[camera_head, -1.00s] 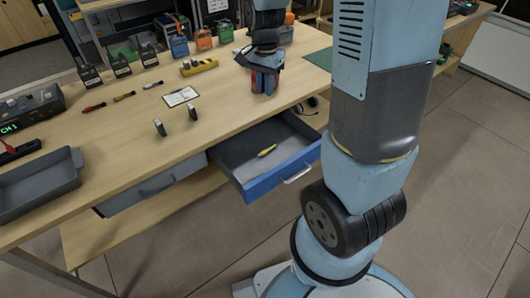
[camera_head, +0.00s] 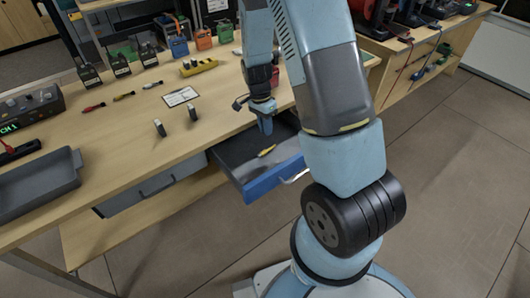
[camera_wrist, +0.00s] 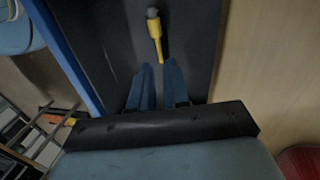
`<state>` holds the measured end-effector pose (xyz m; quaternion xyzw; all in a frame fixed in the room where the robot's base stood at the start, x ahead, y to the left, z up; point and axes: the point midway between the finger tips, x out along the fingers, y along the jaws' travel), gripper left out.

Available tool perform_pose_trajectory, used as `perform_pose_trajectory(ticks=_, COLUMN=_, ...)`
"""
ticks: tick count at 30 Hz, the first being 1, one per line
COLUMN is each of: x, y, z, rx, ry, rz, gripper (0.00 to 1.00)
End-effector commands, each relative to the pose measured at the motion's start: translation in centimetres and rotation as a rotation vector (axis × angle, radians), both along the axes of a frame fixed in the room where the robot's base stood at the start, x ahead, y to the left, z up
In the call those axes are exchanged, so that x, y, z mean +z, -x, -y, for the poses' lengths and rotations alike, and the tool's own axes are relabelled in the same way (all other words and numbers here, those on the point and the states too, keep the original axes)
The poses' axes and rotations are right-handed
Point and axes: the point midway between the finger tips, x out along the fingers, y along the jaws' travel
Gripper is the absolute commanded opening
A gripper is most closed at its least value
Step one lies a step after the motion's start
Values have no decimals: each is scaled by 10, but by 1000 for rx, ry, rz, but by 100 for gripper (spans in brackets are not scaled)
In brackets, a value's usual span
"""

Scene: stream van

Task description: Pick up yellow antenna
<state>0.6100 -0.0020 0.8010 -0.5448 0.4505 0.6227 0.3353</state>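The yellow antenna (camera_head: 266,151) with a grey end lies in the open drawer (camera_head: 270,180), which has a grey inside and a blue front. In the wrist view the antenna (camera_wrist: 156,36) lies just ahead of my fingertips, roughly in line with the gap between them. My gripper (camera_head: 265,131) points down over the back part of the drawer, near the table's front edge. In the wrist view my gripper (camera_wrist: 158,68) has its two blue fingers apart, with nothing between them. The antenna is not touched.
The drawer's blue front wall (camera_wrist: 72,60) runs along the left in the wrist view. The wooden table (camera_head: 120,150) holds a dark tray (camera_head: 40,190), a notepad (camera_head: 181,96), a yellow block (camera_head: 198,67) and two small upright pieces. A red item (camera_head: 275,76) stands partly hidden behind my arm.

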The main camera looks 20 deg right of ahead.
Motion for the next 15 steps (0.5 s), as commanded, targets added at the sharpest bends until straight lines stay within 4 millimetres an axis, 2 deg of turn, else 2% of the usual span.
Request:
perform_pose_trajectory(ticks=3, x=-16, y=3, z=1, rx=0, ry=1, rz=-2, gripper=16)
perform_pose_trajectory(ticks=11, x=-29, y=5, z=2, rx=1, ry=0, rz=0, gripper=16)
perform_pose_trajectory(ticks=15, x=-45, y=9, z=7, rx=-1, ry=0, rz=-2, gripper=16)
